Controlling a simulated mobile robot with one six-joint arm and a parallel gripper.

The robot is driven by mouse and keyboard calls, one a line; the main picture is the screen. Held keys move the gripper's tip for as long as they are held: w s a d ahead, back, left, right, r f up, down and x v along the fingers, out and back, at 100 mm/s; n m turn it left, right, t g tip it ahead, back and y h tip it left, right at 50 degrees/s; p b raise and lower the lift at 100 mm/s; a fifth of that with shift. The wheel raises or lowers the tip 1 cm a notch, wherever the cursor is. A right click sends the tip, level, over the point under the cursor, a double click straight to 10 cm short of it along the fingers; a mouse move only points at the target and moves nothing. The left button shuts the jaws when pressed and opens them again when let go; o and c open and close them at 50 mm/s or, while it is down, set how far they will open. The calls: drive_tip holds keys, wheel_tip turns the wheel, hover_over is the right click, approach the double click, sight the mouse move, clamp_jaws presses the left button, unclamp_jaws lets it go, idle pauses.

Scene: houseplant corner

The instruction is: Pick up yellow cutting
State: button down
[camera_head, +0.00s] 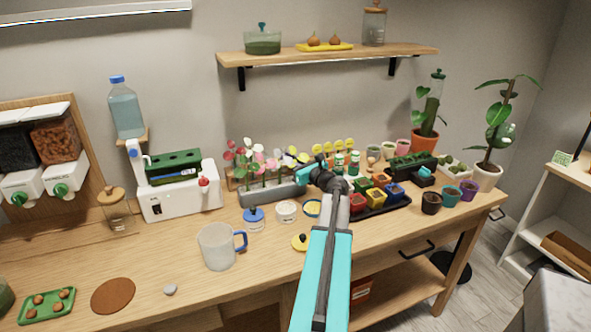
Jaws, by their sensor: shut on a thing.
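Several yellow cuttings (328,147) with round heads show in a row at the back of the bench, behind my arm's wrist. My gripper (300,160) is at the right end of the long grey planter (272,194), just in front of and left of the yellow row. It is shut on a thin thing that looks like a yellow cutting. The contact is small and partly hidden by my wrist, so I cannot tell how the stem sits or whether it is clear of its holder.
Red, pink and white cuttings (250,160) stand in the planter, close to my gripper's left. A black tray (380,208) of coloured pots lies right of my arm. A mug (217,246) stands front left. The shelf (330,54) is above.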

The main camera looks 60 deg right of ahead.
drive_tip(key=shift+r, duration=0.1)
wheel_tip(320, 180, up, 10)
drive_tip(key=b, duration=0.1)
idle(0.7)
idle(0.4)
idle(0.3)
drive_tip(key=shift+d, duration=0.1)
